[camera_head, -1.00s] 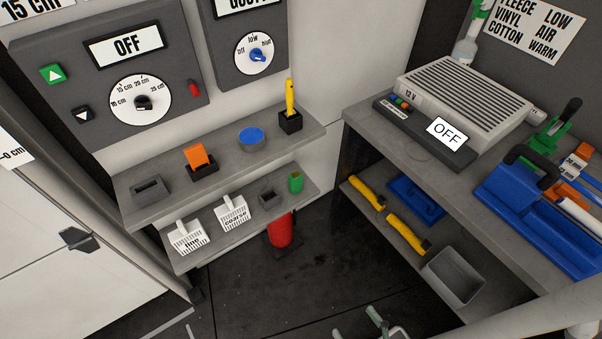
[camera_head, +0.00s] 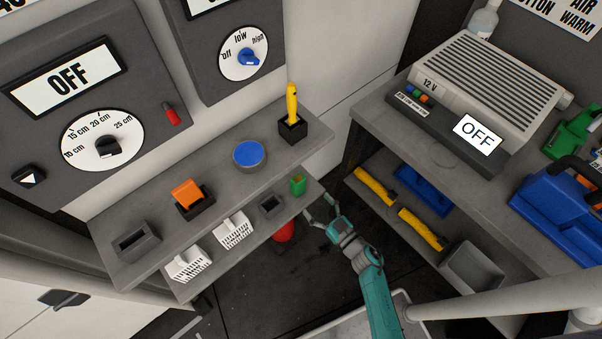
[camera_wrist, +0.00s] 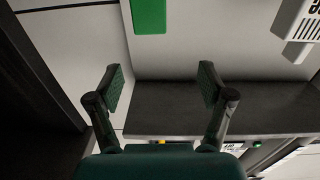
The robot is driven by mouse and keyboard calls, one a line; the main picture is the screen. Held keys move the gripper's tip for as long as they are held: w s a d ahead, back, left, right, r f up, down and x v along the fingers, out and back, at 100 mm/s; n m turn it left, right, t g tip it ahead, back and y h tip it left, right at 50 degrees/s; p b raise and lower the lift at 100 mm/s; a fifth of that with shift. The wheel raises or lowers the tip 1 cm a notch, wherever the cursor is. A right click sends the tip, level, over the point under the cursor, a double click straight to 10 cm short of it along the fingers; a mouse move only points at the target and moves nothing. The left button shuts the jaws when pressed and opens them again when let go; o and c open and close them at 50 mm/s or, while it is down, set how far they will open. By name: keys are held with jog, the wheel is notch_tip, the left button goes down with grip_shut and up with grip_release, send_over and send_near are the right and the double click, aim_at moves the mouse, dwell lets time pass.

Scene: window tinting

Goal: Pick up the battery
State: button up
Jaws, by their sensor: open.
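A small green block (camera_head: 298,185), which I take for the battery, stands at the right end of the lower shelf (camera_head: 222,262). In the wrist view the green block (camera_wrist: 149,15) shows at the top edge, beyond the fingers and partly cut off. My gripper (camera_head: 319,207) is just right of the shelf end, close to the green block but apart from it. In the wrist view my gripper (camera_wrist: 160,85) is open, with nothing between its two fingers.
A grey socket (camera_head: 270,205) and white slotted holders (camera_head: 233,230) share the lower shelf. Above it, the upper shelf (camera_head: 215,185) holds an orange block, a blue disc and a yellow-handled tool. The workbench (camera_head: 400,125) stands right; open floor lies between.

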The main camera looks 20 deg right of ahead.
aim_at(301, 182)
jog(key=shift+w+d+f+x, duration=0.15)
jog(key=shift+d+x, duration=0.1)
jog(key=shift+x, duration=1.75)
jog(key=shift+d+f+x, duration=0.15)
jog(key=shift+d+x, duration=0.1)
jog(key=shift+x, duration=1.8)
jog(key=shift+w+d+f+x, duration=0.15)
jog(key=shift+d+x, duration=0.1)
jog(key=shift+x, duration=1.75)
jog(key=c, duration=1.5)
jog(key=shift+r, duration=0.15)
